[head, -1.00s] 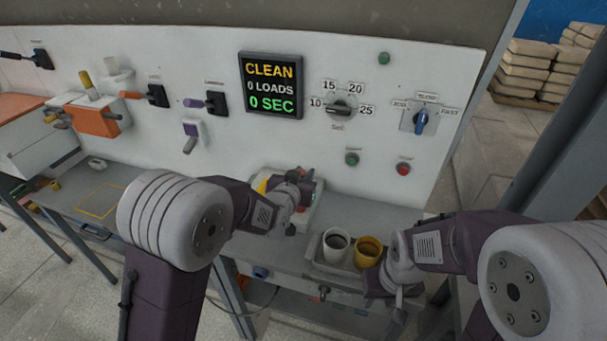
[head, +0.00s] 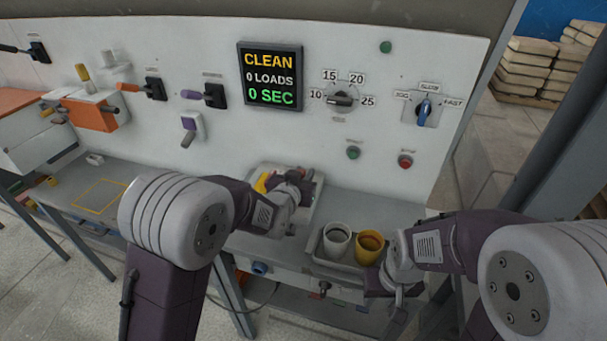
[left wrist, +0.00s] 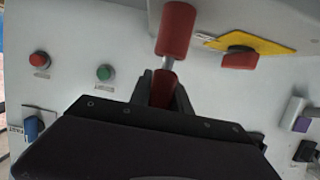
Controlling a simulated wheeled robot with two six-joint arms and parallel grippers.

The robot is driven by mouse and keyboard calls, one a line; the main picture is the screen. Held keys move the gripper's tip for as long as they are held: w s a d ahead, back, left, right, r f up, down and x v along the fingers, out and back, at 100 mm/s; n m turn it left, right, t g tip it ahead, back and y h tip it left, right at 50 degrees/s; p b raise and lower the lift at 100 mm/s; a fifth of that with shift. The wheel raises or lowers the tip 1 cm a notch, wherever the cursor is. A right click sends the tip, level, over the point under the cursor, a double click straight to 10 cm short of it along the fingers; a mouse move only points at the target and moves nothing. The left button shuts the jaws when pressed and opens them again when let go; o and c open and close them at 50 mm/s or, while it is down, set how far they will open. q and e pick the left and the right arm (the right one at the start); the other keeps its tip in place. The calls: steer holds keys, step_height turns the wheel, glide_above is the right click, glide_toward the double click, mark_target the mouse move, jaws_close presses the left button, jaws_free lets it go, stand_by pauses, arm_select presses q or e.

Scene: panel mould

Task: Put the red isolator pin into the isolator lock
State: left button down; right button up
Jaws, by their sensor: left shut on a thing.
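My left gripper (head: 295,182) is low in front of the white panel, over a pale unit on the bench. In the left wrist view its jaws (left wrist: 164,88) are shut on a red piece, which I take as the red isolator pin (left wrist: 163,86). A short metal shaft joins it to a thicker red cylinder (left wrist: 175,30) beyond the fingertips. A yellow plate with a red knob (left wrist: 240,58) is apart to the right; it may be the isolator lock. My right gripper (head: 393,288) is beside the cups at lower right, its jaws unclear.
A tray (head: 318,262) holds a white cup (head: 336,240) and a yellow cup (head: 368,248). The panel carries a display (head: 270,75), a dial (head: 341,98), a blue selector (head: 424,112) and a red button (head: 405,161). A grey post stands at right.

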arm_select(q)
steer(key=shift+f+b, duration=0.45)
steer(key=shift+f, duration=0.1)
steer(key=c, duration=1.1)
jaws_free()
steer(key=v, duration=0.9)
